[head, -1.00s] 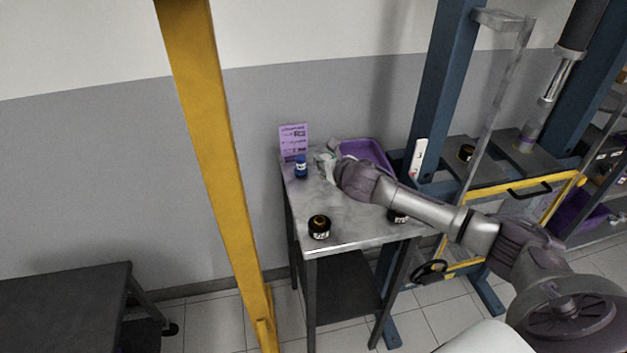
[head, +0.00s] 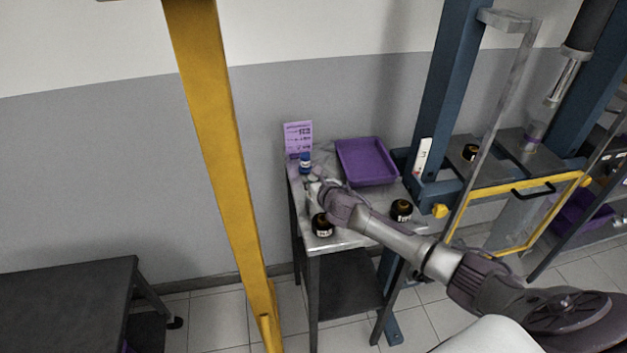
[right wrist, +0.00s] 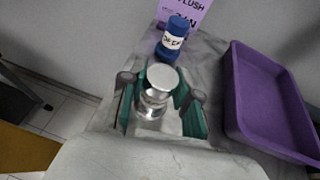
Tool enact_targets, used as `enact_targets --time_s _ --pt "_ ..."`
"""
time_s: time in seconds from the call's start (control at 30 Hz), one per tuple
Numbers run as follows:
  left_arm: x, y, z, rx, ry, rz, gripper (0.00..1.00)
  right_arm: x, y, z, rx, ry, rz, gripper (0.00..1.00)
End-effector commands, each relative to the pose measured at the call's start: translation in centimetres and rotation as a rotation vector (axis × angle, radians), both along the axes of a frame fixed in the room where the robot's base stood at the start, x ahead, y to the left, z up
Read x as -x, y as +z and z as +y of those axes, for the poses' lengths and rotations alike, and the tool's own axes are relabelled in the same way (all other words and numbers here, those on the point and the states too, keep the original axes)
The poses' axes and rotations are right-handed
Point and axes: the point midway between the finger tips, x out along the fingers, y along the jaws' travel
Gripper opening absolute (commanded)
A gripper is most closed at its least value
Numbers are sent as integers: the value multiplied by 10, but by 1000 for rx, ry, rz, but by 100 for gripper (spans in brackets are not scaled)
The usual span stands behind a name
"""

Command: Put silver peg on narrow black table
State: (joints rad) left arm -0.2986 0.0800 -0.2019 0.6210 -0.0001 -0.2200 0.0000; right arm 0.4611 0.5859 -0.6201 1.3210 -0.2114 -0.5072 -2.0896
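The silver peg (right wrist: 160,82) is a short, shiny cylinder, its flat round top facing the camera in the right wrist view. My right gripper (right wrist: 162,100) has its green-padded fingers on either side of the peg and looks shut on it. In the head view my right gripper (head: 318,190) is over the left part of a metal-topped table (head: 345,238); the peg is hard to make out there. A low black table (head: 70,285) stands at the left in the head view. My left gripper is not in view.
On the metal-topped table are a purple tray (head: 366,162), a blue bottle (head: 305,162), a purple sign (head: 298,138) and two black jars (head: 322,225) (head: 401,210). A yellow post (head: 222,170) stands between the two tables. A blue press frame (head: 436,100) is at the right.

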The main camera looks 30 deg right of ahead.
Motion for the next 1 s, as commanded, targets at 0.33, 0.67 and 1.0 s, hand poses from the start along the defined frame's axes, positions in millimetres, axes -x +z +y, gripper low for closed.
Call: enact_targets --time_s 0.33,0.67,1.0 --pt "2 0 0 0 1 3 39 0 0 0 0 0 0 56" --pt "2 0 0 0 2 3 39 18 8 1 2 2 -1 56" --pt "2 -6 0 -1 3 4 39 80 33 7 3 3 -1 56"
